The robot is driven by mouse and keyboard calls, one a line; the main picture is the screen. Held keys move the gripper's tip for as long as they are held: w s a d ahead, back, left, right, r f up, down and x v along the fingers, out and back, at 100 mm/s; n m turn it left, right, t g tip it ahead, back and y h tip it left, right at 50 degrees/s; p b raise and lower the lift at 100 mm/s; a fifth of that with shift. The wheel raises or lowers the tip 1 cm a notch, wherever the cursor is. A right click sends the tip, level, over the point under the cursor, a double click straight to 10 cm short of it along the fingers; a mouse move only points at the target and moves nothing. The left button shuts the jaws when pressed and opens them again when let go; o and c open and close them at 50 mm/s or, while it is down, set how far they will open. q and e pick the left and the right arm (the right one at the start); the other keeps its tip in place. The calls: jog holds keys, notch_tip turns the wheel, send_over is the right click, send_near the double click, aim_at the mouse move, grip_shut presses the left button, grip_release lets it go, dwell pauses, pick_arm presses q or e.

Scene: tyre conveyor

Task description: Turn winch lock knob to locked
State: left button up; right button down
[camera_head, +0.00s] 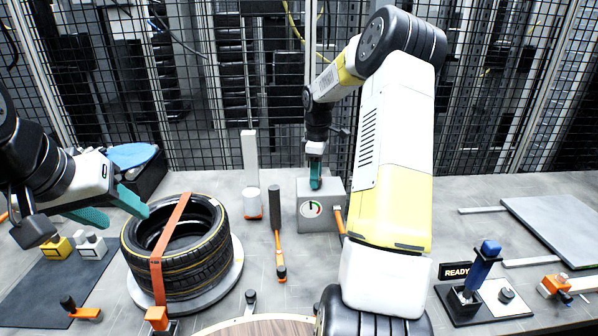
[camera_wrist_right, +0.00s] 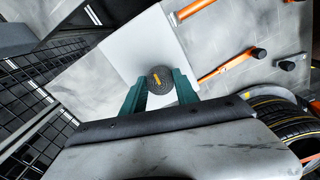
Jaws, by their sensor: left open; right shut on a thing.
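The winch box (camera_head: 321,222) is a grey block with a round dial on its front, standing on the bench at the centre. The winch lock knob (camera_wrist_right: 160,80) is a dark round knob with a yellow mark, on the pale top of the box (camera_wrist_right: 140,40) in the right wrist view. My right gripper (camera_head: 315,181) reaches down over the box and is shut on the knob; its teal fingers (camera_wrist_right: 160,92) sit either side of it. In the head view the fingers hide the knob. My left gripper (camera_head: 118,208) is open and empty, beside the tyres.
Stacked tyres (camera_head: 190,262) with an orange strap (camera_head: 157,270) stand on a round plate at the left. An orange lever (camera_head: 340,220) is close to the box's right side. A blue-handled lever (camera_head: 484,262) stands by a READY sign (camera_head: 454,271). A mesh fence runs behind.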

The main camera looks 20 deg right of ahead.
jog(key=shift+n, duration=0.5)
jog(key=c, duration=0.9)
grip_release()
jog(key=shift+c, duration=0.2)
notch_tip(320, 180, up, 8)
jog(key=shift+f, duration=0.1)
